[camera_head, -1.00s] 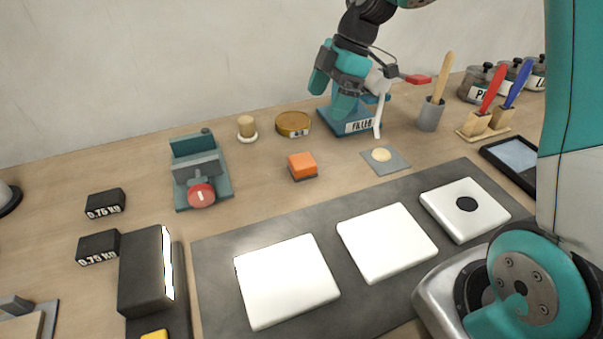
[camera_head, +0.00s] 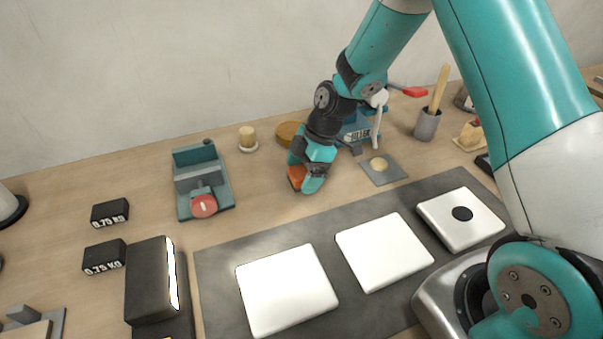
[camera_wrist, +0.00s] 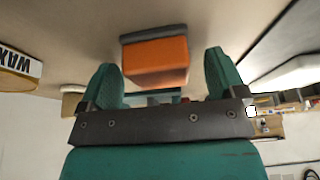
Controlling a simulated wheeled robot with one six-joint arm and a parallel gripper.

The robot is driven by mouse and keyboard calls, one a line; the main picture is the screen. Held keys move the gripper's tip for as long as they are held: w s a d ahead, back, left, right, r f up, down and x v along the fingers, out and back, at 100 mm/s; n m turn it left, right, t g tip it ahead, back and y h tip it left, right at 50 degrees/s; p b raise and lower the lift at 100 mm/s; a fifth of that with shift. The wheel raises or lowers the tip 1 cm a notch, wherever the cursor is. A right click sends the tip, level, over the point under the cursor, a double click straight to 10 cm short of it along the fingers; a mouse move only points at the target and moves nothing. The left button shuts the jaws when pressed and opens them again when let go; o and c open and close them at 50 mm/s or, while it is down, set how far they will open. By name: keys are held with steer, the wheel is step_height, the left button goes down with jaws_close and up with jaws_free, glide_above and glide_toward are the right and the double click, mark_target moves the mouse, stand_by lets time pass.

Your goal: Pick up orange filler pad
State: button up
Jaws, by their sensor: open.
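The orange filler pad (camera_head: 295,174) is a small block with a dark grey base, on the wooden table. In the head view my gripper (camera_head: 306,180) points down at it and hides its right part. In the wrist view the orange pad (camera_wrist: 156,60) shows between the two teal fingers of my open gripper (camera_wrist: 160,64). There is a gap on each side, and I see no finger touching it.
A teal clamp-like device (camera_head: 201,183) stands left of the pad, and a round brown tin (camera_head: 288,133) is behind it. A grey plate with a pale blob (camera_head: 384,170) lies to the right. White slabs (camera_head: 287,290) rest on a dark mat in front.

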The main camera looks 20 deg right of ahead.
mark_target(302, 171)
steer(key=shift+a+f, duration=0.1)
steer(key=shift+f, duration=0.15)
steer(key=c, duration=1)
steer(key=shift+c, duration=0.2)
steer(key=shift+r, duration=0.1)
step_height(302, 171, up, 20)
steer(key=b, duration=0.1)
steer(key=shift+o, duration=0.6)
